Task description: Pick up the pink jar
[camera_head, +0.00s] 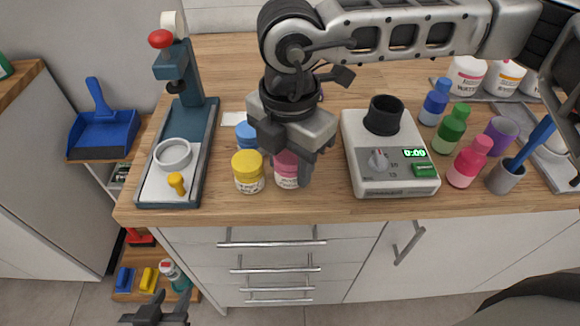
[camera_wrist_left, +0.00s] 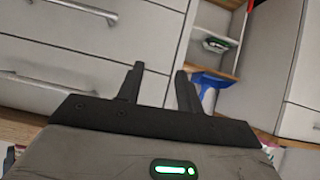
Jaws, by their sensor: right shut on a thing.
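The pink jar (camera_head: 287,174) stands on the wooden counter near its front edge, in the head view. My right gripper (camera_head: 304,168) reaches down over it and is shut on it; the fingers and wrist hide part of the jar. A yellow jar (camera_head: 248,172) stands close to its left, and a blue jar (camera_head: 246,134) is partly hidden behind. My left gripper (camera_head: 155,309) is low in front of the drawers, away from the counter top. In the left wrist view its fingers (camera_wrist_left: 158,86) are apart with nothing between them.
A dark press stand (camera_head: 180,140) is on the left of the counter. A white mixer device (camera_head: 392,170) stands right of the jars. Several bottles, including a pink one (camera_head: 469,162), and a grey cup (camera_head: 505,178) are further right. Drawers (camera_head: 270,247) lie below the counter edge.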

